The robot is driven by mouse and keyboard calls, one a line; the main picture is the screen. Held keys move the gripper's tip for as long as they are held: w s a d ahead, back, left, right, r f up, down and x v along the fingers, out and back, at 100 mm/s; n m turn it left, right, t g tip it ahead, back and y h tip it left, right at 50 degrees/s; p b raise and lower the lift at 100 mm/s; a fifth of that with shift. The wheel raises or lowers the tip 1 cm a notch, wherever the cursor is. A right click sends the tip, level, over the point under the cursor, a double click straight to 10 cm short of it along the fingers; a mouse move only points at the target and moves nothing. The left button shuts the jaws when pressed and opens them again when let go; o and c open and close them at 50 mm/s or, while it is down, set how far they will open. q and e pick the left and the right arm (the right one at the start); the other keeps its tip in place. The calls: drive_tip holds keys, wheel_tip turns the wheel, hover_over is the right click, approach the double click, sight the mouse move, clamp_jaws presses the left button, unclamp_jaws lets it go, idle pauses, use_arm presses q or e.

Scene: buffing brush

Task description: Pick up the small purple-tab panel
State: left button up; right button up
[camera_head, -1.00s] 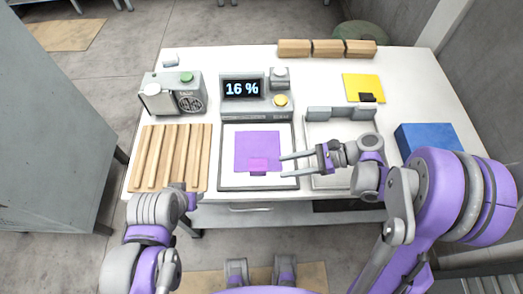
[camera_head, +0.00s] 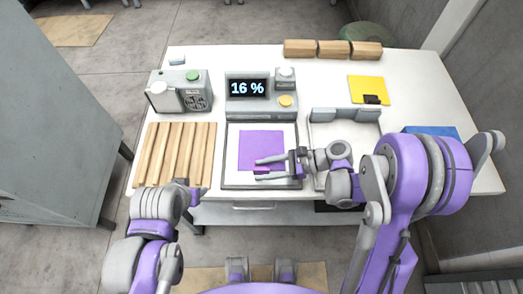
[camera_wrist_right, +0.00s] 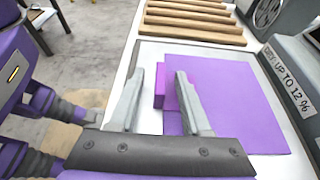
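The purple panel (camera_head: 261,144) lies flat on a white, dark-rimmed tray (camera_head: 233,180) in front of the display unit. Its small raised purple tab shows in the right wrist view (camera_wrist_right: 160,86), at the panel's near edge. My right gripper (camera_head: 257,169) is open and empty over that edge. In the wrist view the tab appears between its two fingers, with the right finger over the panel. In the head view the fingers mostly cover the tab. My left gripper (camera_head: 188,190) is by the slatted wooden rack's front edge; its fingers are not clear.
The display unit (camera_head: 247,107) reads 16 %. The wooden rack (camera_head: 175,155) stands left of the tray and a grey open tray (camera_head: 320,140) right. A yellow panel with a black tab (camera_head: 365,88) lies back right. A blue block (camera_head: 432,131) is partly behind my right arm.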

clamp_jaws()
drive_tip(key=shift+r, duration=0.1)
wheel_tip(320, 180, up, 9)
drive_tip(key=shift+r+p, duration=0.1)
drive_tip(key=shift+p, duration=0.5)
drive_tip(key=shift+r, duration=0.3)
